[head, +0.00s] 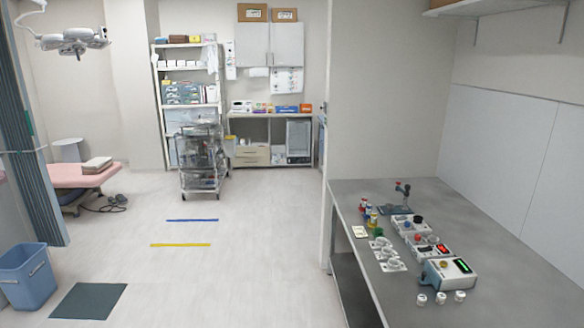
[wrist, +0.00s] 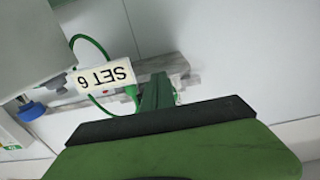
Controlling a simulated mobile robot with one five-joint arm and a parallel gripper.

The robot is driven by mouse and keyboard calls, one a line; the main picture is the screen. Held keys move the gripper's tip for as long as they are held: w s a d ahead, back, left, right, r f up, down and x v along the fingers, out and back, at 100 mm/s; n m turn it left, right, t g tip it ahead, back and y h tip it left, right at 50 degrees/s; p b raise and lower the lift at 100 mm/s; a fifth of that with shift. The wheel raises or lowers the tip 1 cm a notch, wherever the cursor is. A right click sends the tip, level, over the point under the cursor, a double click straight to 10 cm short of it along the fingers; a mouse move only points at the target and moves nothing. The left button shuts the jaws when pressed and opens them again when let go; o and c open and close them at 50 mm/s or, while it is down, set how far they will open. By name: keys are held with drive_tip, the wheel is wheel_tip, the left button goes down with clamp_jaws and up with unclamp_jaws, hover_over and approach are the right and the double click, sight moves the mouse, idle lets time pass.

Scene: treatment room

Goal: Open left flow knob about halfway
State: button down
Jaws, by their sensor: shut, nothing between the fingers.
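My gripper (wrist: 157,92) is green and shows in the wrist view, pointing up the picture with its fingers shut and empty. Its tips are near a pale streaked rail. A blue knob-like part (wrist: 32,110) sits at the left of that view, apart from the fingers; I cannot tell whether it is a flow knob. In the head view a small stand with red and dark parts (head: 403,190) rises at the back of the counter, and a dark knob (head: 418,219) tops a pale box. I cannot tell which is the left flow knob. My gripper does not show in the head view.
In the head view the grey counter (head: 510,235) holds several boxes, including a green-display device (head: 450,272). Its right side is clear.

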drive_tip(key=a, duration=0.5)
drive_tip(key=shift+s+a, duration=0.15)
drive_tip(key=shift+a, duration=0.1)
